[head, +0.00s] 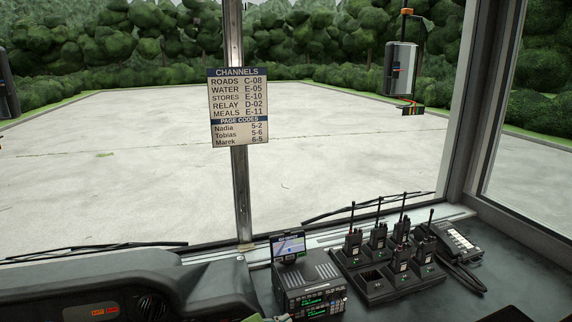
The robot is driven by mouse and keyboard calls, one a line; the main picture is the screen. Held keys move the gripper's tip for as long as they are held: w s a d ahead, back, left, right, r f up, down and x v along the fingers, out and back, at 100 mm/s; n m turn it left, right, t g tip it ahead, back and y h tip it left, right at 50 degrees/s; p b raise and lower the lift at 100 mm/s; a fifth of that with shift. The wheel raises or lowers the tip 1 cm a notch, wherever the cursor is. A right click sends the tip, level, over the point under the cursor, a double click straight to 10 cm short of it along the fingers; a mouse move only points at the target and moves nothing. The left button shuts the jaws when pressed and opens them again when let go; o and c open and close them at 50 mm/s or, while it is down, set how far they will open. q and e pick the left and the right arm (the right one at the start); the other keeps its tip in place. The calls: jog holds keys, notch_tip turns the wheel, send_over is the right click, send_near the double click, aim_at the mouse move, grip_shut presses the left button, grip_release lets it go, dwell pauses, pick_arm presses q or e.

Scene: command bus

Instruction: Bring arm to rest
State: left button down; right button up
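A dark shape (508,314) at the bottom right edge is also cut off and unclear.
A radio set (310,284) with a small screen (288,246) stands on the dashboard. Right of it, a charger tray (375,291) holds several handheld radios, with one slot empty. A desk phone (455,240) is farther right. A channel sign (238,107) hangs on the window post.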

pick_arm(q)
jog(key=s+a+f+n+g+y, duration=0.2)
jog(key=s+a+n, duration=0.35)
jog(key=s, duration=0.75)
jog(key=s+a+f+n+g+y, duration=0.25)
jog(key=s+a, duration=0.55)
jog(key=s, duration=0.4)
jog(key=s+a+f+n+g+y, duration=0.1)
jog(key=s+a+f+n+g, duration=0.4)
jog(key=s, duration=0.8)
notch_tip(320, 180, down, 25)
jog(key=s+a+m+t+b, duration=0.1)
jog(key=s+a+f+g+b, duration=0.1)
jog(key=s+a+f, duration=0.2)
jog(key=s+f, duration=1.4)
jog(key=shift+s+f+m, duration=0.2)
jog(key=shift+s+m, duration=0.1)
pick_arm(e)
jog(key=shift+s+a+f, duration=0.1)
jog(key=shift+s+f, duration=0.2)
jog(key=shift+f, duration=0.25)
jog(key=shift+s+f, duration=0.25)
jog(key=shift+f, duration=0.25)
pick_arm(q)
jog(key=shift+a+y, duration=0.1)
jog(key=shift+y, duration=0.15)
